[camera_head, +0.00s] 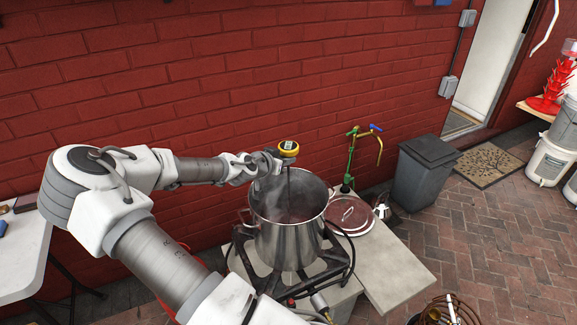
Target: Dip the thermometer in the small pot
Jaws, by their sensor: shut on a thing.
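The thermometer (288,149) has a round yellow-and-black head with a small display and a thin dark probe pointing down. My gripper (275,160) is shut on it beside the head and holds it above the steel pot (290,243). The probe runs down over the pot's open mouth. I cannot tell whether its tip touches the liquid. The pot stands upright on a black burner stand (262,272), with dark contents and some steam. It is the only open pot that I can see, and its size against others cannot be told.
A round lid (351,215) lies on the pale side table (395,268) right of the pot. A green tap fitting (352,160) stands behind it. A grey bin (424,175) is farther right. The brick wall (230,75) is close behind. A white table (22,262) is at left.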

